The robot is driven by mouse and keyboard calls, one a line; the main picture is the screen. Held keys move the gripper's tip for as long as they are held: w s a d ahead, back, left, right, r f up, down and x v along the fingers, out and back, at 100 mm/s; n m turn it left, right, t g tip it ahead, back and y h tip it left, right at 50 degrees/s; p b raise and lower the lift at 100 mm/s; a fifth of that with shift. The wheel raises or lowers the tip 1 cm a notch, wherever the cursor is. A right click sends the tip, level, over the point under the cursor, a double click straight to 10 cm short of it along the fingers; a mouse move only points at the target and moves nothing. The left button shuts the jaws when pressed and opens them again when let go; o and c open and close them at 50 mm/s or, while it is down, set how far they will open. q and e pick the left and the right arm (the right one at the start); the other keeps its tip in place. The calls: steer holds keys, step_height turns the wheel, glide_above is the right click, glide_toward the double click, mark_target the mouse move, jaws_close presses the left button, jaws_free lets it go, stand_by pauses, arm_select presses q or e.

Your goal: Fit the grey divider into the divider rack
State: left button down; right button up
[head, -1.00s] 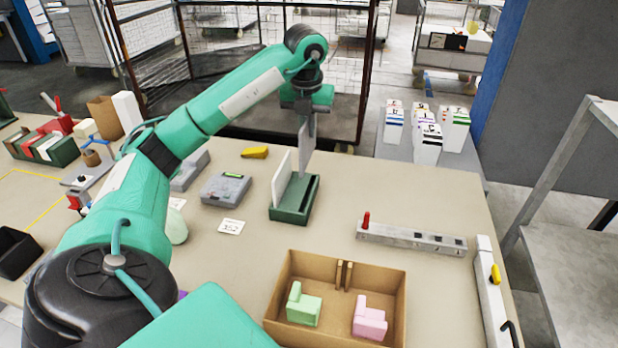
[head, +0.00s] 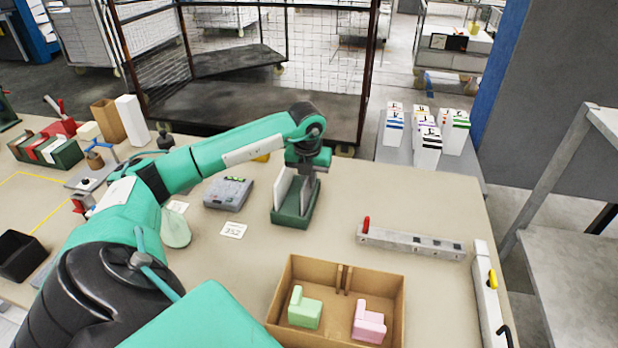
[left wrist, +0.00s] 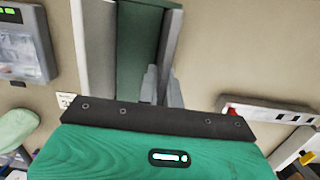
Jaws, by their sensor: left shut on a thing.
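The divider rack (head: 292,220) is a dark green open tray on the bench, also in the left wrist view (left wrist: 138,45). A white divider (head: 283,186) stands upright in its left side. My left gripper (head: 306,172) is above the rack's right side, shut on the grey divider (head: 305,193). The grey divider is upright, right of the white one and roughly parallel to it. Its lower edge appears down within the rack; whether it sits in a slot is hidden. In the left wrist view the fingertips (left wrist: 161,88) close on the divider (left wrist: 172,48). My right gripper is out of view.
A cardboard box (head: 285,292) with green and pink foam pieces stands in front. A grey device (head: 228,192) and a label card (head: 233,230) lie left of the rack. A metal bar with a red knob (head: 410,242) lies right. Bench behind the bar is clear.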

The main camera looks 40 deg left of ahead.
arm_select(q)
steer(key=shift+f, duration=0.15)
steer(key=c, duration=1.6)
jaws_free()
steer(key=shift+o, duration=0.2)
